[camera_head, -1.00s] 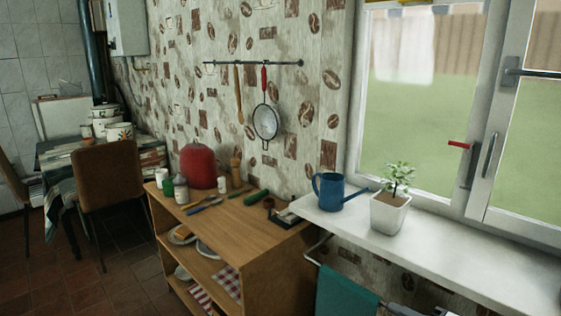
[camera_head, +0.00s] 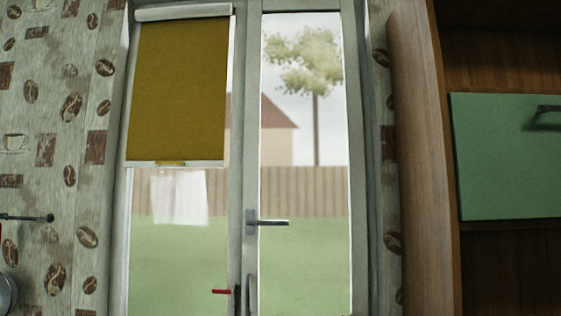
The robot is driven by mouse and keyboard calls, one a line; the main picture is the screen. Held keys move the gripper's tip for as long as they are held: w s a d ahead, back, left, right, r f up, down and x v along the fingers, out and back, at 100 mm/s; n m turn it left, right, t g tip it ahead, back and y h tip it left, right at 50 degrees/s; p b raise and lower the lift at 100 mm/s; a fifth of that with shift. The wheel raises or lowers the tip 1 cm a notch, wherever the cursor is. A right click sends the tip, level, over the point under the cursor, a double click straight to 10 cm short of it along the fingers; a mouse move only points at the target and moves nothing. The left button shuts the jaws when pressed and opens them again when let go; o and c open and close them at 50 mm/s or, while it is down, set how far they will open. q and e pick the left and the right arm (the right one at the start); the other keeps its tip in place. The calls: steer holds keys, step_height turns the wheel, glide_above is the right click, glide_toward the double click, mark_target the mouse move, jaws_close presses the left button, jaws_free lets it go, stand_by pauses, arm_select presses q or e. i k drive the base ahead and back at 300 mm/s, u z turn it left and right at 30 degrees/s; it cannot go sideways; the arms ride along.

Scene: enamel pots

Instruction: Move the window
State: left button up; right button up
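The window (camera_head: 239,130) stands ahead in the head view, with two tall panes in a pale frame. A grey handle (camera_head: 268,222) sticks out to the right from the frame of the right pane. A red-tipped handle (camera_head: 222,291) shows low by the middle post. The right pane looks closed, though its lower edge is out of view. A mustard roller blind (camera_head: 178,90) covers the upper part of the left pane. Neither of my grippers is in view.
A wooden cabinet (camera_head: 420,150) with a green door (camera_head: 510,155) stands to the right of the window. Coffee-patterned wallpaper (camera_head: 60,130) covers the wall at left, with a dark rail end (camera_head: 28,217) on it. The sill is out of view.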

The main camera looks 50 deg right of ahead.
mark_target(356, 178)
steer(key=z, duration=1.5)
steer(key=i, duration=0.95)
steer(key=z, duration=0.3)
